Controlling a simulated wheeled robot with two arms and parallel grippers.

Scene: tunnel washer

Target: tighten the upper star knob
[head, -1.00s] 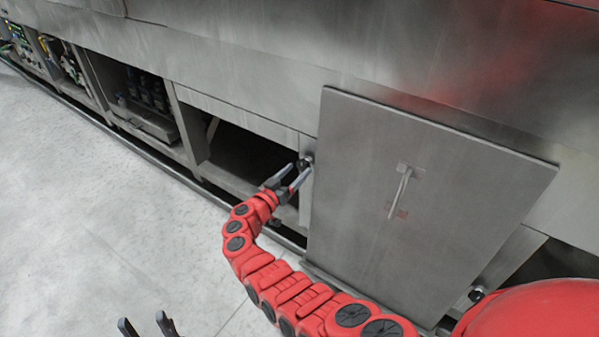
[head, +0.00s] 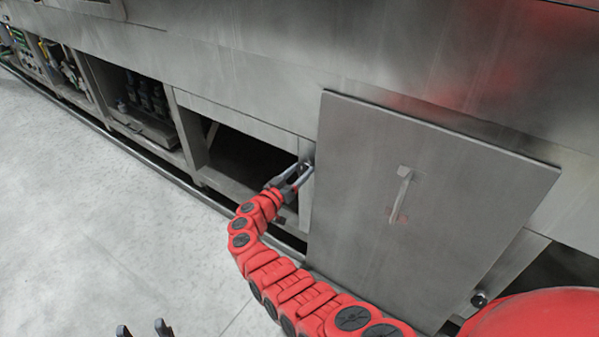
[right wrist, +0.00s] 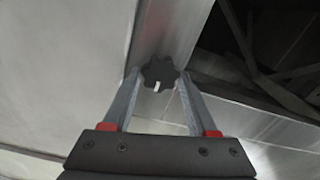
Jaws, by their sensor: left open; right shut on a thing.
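The upper star knob (right wrist: 159,73) is dark with a lobed rim and a white mark. It sits on the metal post beside the panel's left edge. In the right wrist view, my right gripper (right wrist: 158,88) has one finger on each side of it and is shut on it. In the head view, my right gripper (head: 298,176) reaches the post and its fingers mostly hide the knob. A second dark knob (head: 479,299) shows low at the panel's right side. My left gripper (head: 143,329) is open and empty over the floor at the bottom edge; only its fingertips show.
A large grey metal panel (head: 425,210) with a bar handle (head: 401,193) stands right of the upper knob. Open bays (head: 245,160) lie to the left under the machine. The pale floor (head: 100,220) at the left is clear.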

